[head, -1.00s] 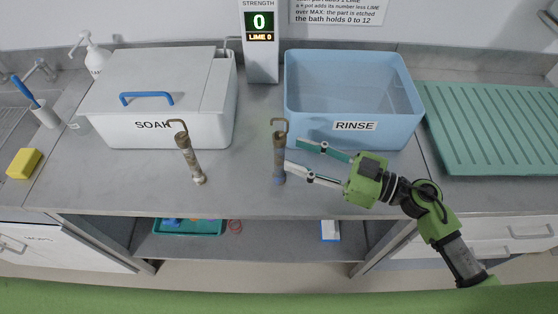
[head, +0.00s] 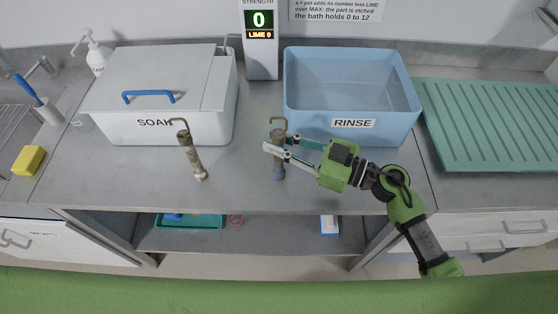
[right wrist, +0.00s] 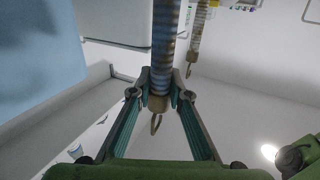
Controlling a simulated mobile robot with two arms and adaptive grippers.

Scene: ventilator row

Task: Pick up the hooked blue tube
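The hooked blue tube (head: 279,158) stands upright on the counter in front of the rinse tub; it is coated brownish, with blue at its foot and a hook on top. It also shows in the right wrist view (right wrist: 164,45), with blue between brown bands. My right gripper (head: 270,142) reaches in from the right, its fingers on either side of the tube's upper part below the hook. In the right wrist view its fingers (right wrist: 161,84) converge and appear closed against the tube near its collar. My left gripper is not in view.
A second hooked tube (head: 192,155), with a pale foot, stands to the left. Behind are the white SOAK box (head: 190,128) with a blue handle and the blue RINSE tub (head: 300,115). A green ribbed drainer (head: 490,120) lies at right.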

